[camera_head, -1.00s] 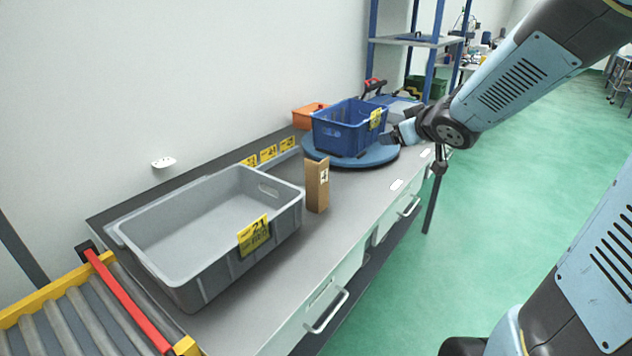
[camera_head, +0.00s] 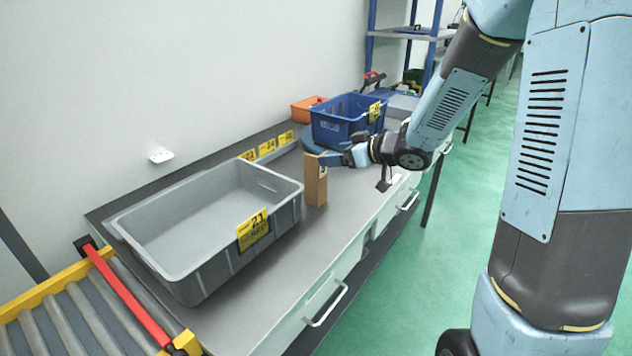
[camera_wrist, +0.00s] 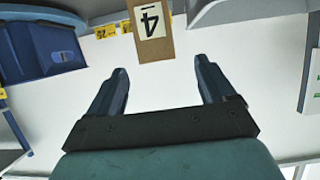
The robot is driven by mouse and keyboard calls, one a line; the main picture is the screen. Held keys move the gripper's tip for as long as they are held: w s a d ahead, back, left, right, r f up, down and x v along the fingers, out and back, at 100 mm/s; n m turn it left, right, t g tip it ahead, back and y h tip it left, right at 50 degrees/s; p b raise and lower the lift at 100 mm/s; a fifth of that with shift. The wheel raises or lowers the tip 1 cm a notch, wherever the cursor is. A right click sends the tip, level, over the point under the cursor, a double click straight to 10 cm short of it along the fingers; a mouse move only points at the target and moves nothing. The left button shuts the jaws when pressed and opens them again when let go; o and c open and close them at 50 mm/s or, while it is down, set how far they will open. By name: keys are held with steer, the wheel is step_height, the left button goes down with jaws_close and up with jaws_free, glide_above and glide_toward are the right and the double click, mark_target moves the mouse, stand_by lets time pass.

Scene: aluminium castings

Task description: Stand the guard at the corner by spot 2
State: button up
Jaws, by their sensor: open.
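The guard (camera_head: 315,182) is a narrow brown cardboard corner piece with a white label. It stands upright on the bench, just right of the grey tote's end. My gripper (camera_head: 332,158) is beside its upper part, on the right. In the wrist view the guard (camera_wrist: 152,45) lies just beyond the open fingertips (camera_wrist: 162,68), and its label shows a 4 upside down. No part of it is visibly between the fingers. I cannot make out which place is spot 2.
A grey tote (camera_head: 210,262) with a yellow label stands left on the bench. A blue crate (camera_head: 340,128) sits on a blue round turntable (camera_head: 312,142) behind. Yellow labels (camera_head: 267,147) line a rail at the back. A roller conveyor (camera_head: 75,318) is at front left.

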glide_above(315, 176)
steer(key=w+d, duration=0.1)
steer(key=w, duration=0.2)
steer(key=shift+f, duration=1.15)
steer(key=shift+s, duration=0.25)
steer(key=shift+c, duration=0.2)
steer(key=c, duration=1.4)
steer(key=shift+r, duration=0.1)
